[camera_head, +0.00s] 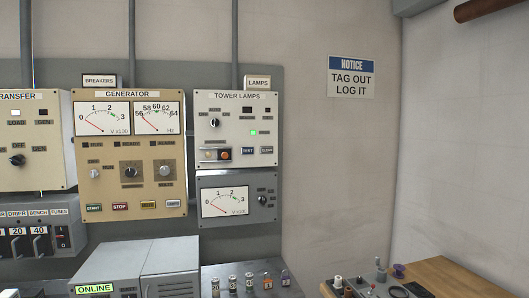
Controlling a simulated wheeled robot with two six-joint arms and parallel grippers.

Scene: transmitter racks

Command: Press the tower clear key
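The white tower lamps panel (204,130) is on the wall board at the middle of the view, with its label at the top. Two small keys sit side by side at its lower right. The left one reads TEST (248,151). The right one (267,150) looks like the clear key, though its lettering is very small. A green light (253,132) is lit above them. A rotary knob (214,122) and an orange-lit block (224,154) are on the panel's left half. Neither of my grippers is in view.
The generator panel (109,144) is to the left, and a grey meter panel (242,220) is directly below. Several small bottle-like items (249,283) stand on the dark bench in front. A grey box (170,258) and a wooden table (452,277) flank them.

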